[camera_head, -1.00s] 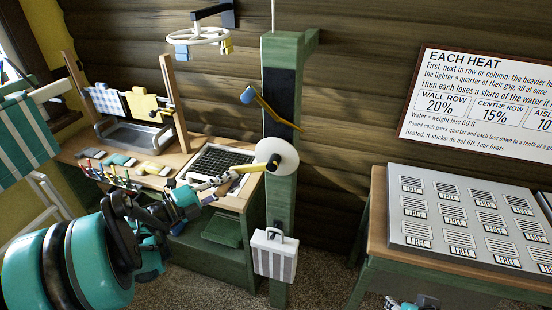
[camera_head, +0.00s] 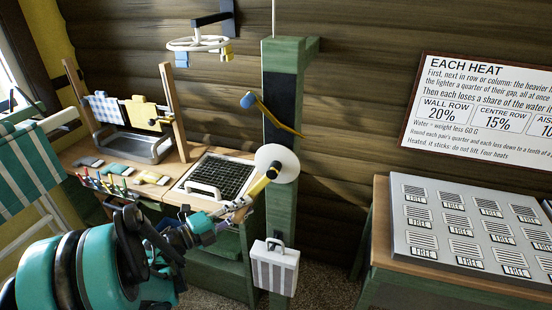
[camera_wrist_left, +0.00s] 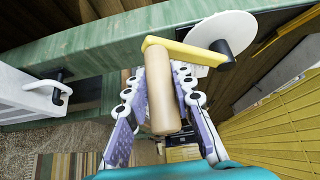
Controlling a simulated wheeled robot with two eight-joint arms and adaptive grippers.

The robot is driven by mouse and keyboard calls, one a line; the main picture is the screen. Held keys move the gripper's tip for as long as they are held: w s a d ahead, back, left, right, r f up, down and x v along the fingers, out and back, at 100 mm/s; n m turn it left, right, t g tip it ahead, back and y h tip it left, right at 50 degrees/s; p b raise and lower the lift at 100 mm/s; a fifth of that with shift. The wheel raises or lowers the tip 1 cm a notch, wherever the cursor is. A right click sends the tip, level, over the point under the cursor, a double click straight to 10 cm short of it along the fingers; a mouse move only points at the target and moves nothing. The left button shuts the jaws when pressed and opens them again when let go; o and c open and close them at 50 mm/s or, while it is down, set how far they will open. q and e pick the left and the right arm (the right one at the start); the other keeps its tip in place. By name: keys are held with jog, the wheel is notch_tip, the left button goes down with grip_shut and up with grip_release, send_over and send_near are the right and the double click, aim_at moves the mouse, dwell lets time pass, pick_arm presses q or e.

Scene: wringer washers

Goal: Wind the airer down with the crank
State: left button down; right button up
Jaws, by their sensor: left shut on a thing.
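The crank has a white disc (camera_head: 265,155) on a green post, a yellow arm (camera_head: 258,188) pointing down and left from the dark hub, and a tan cylindrical handle. My left gripper (camera_head: 232,208) is at the handle end. In the left wrist view the handle (camera_wrist_left: 160,95) lies between the fingers (camera_wrist_left: 162,110), which are shut on it, and the yellow arm (camera_wrist_left: 185,53) runs to the hub. I cannot tell for sure which thing is the airer; a white ring rack (camera_head: 198,44) hangs top centre. My right gripper is not in view.
A yellow lever with a blue knob (camera_head: 247,100) is on the post (camera_head: 281,215) above the disc. A white striped box (camera_head: 275,268) hangs below. A bench with a black grid tray (camera_head: 217,176) stands left; a table with a grey panel (camera_head: 470,222) stands right.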

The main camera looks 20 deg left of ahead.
pick_arm(q)
jog(key=shift+f, duration=0.15)
jog(key=d+f, duration=0.2)
jog(key=d, duration=0.5)
jog(key=shift+s, duration=0.2)
jog(key=c, duration=1.2)
grip_release()
jog(key=shift+f, duration=0.1)
jog(key=shift+a, duration=0.1)
jog(key=v, duration=0.8)
jog(key=shift+a, duration=0.15)
